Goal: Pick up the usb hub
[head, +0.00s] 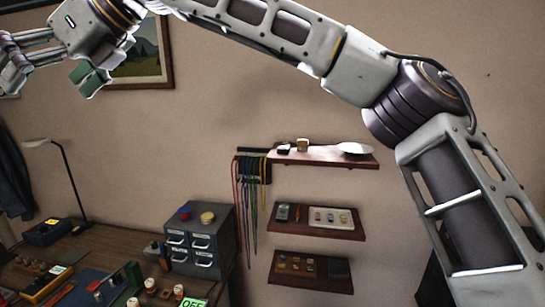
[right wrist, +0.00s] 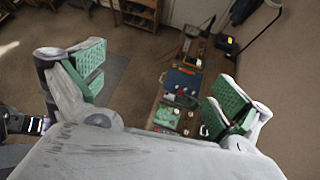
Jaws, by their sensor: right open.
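I cannot single out the usb hub with certainty in either view; the small items are too small to tell apart. A small dark item (head: 284,149) lies on the top wall shelf, and a dark flat item (head: 340,269) lies on the bottom shelf. My right gripper (head: 52,78) is raised high at the upper left of the head view, far from the shelves and above the bench. In the right wrist view its two green-padded fingers (right wrist: 160,88) are wide apart, with nothing between them.
A wooden bench (head: 105,245) holds a lamp (head: 65,170), a dark case (head: 45,231), a blue mat (head: 85,287) and knobs. A grey drawer cabinet (head: 200,238) stands at its right end. Cables (head: 250,205) hang beside three wall shelves (head: 317,221).

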